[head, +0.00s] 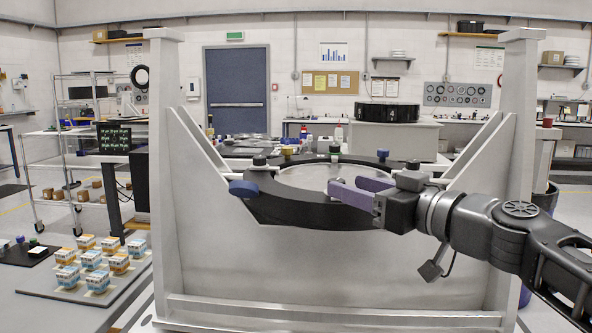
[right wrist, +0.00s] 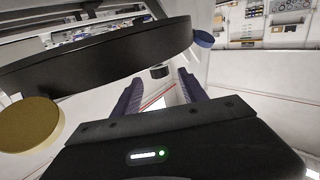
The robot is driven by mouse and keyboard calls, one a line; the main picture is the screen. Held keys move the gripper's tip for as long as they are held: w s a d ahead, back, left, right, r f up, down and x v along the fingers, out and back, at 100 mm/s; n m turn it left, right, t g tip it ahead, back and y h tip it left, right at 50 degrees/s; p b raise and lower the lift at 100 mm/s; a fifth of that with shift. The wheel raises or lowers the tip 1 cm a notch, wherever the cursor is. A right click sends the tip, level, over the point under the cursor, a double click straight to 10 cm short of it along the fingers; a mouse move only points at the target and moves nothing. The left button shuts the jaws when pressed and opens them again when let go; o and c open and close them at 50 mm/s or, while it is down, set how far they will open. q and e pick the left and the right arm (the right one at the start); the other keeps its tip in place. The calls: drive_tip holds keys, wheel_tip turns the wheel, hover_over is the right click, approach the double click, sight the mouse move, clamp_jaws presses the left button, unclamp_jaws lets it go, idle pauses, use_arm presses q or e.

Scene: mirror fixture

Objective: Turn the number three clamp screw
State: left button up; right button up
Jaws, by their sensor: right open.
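The mirror fixture is a black ring (head: 300,212) around a pale round mirror (head: 305,176), held in a grey frame. No numbers are readable, so I cannot tell which is number three. My right gripper (head: 345,186) is open, its purple fingers over the ring's front right in the head view. In the right wrist view, a black knob (right wrist: 160,72) shows between the fingertips, apparently untouched. My left gripper is out of view.
Grey uprights stand at the left (head: 163,170) and right (head: 512,150) of the fixture, with diagonal braces. A gold knob (right wrist: 30,125) and the ring (right wrist: 95,62) are close to my gripper in the right wrist view. Small boxes (head: 92,260) stand on a tray at left.

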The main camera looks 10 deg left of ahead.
sight(330, 179)
drive_tip(key=shift+p+x, duration=1.1)
drive_tip(key=shift+x, duration=2.75)
clamp_jaws()
